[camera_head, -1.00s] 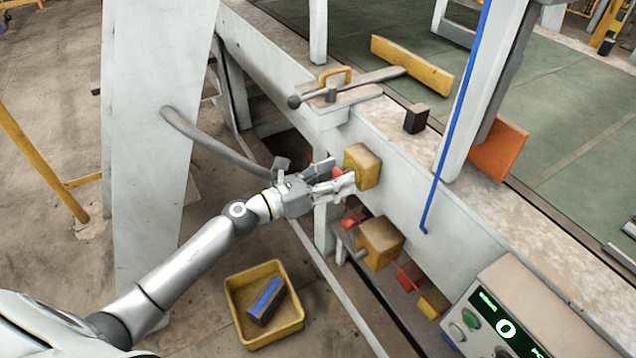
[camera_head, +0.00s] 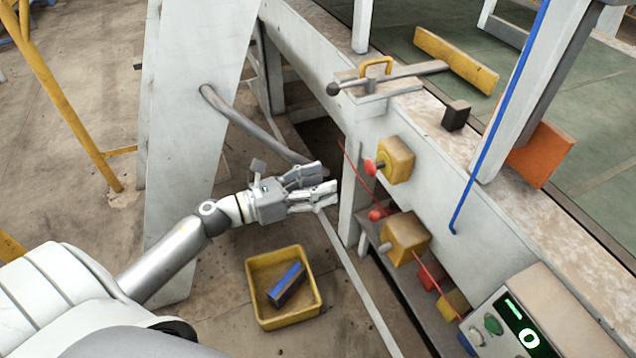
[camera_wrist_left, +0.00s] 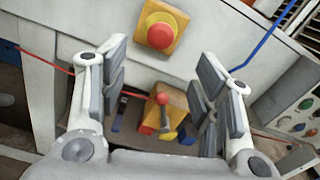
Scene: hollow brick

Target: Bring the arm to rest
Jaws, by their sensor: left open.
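My left gripper (camera_head: 328,184) is open and empty in the head view, above the floor and left of the machine's front panel. Its two fingers also show spread apart in the left wrist view (camera_wrist_left: 160,90). Ahead of it in the wrist view are a yellow box with a red button (camera_wrist_left: 160,34) and, lower, a yellow box with a red-knobbed lever (camera_wrist_left: 172,102). Neither is touched. In the head view these are the upper yellow box (camera_head: 398,160) and the lower yellow box (camera_head: 406,238). My right gripper is not in view.
A yellow bin (camera_head: 262,318) holding a dark, blue-topped block (camera_head: 287,284) stands on the floor below my arm. A grey bent bar (camera_head: 250,125) extends from the white post (camera_head: 190,150) close behind the gripper. A control box (camera_head: 545,315) stands at lower right.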

